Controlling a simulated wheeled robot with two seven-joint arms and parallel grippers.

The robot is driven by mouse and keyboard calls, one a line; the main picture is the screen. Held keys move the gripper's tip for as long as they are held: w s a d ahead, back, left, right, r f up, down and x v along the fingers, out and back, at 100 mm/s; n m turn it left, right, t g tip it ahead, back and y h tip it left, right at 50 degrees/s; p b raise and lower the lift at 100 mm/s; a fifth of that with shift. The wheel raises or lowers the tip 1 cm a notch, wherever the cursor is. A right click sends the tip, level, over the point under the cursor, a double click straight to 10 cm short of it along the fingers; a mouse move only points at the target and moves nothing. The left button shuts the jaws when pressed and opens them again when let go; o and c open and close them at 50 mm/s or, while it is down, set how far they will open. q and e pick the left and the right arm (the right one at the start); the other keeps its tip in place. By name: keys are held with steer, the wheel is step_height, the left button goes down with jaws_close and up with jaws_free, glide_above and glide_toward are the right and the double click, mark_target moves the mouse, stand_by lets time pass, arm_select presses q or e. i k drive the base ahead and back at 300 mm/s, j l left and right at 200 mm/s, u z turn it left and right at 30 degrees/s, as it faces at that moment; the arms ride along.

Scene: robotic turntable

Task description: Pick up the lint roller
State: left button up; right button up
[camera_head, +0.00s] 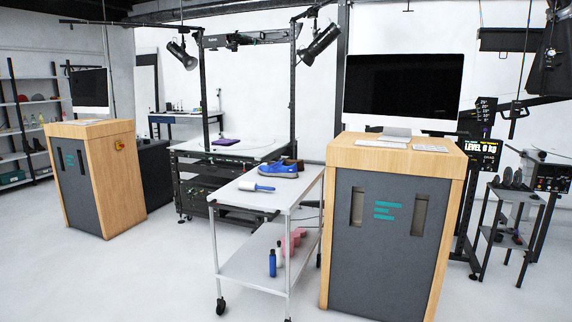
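The lint roller (257,188) lies on the top shelf of a white wheeled cart (290,207) in the middle of the view. It has a white roll at the left and a blue handle at the right. Blue shoes with brown soles (281,169) stand behind it on the same shelf. Neither of my grippers shows in the head view, so I cannot see their state.
The cart's lower shelf holds a blue bottle (272,263) and pink items. A wood and grey cabinet (380,240) with a monitor (403,86) stands right of the cart. A turntable (232,149) is behind it. Open floor (160,285) lies front left.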

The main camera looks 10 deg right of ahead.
mark_target(248, 185)
steer(key=i+l, duration=0.3)
steer(key=i, duration=0.2)
steer(key=i+l, duration=0.25)
steer(key=i, duration=0.25)
steer(key=i+l, duration=0.3)
steer(key=i, duration=0.2)
steer(key=i+l, duration=0.25)
steer(key=i, duration=0.2)
steer(key=i+l, duration=0.3)
steer(key=i, duration=0.2)
steer(key=u, duration=0.05)
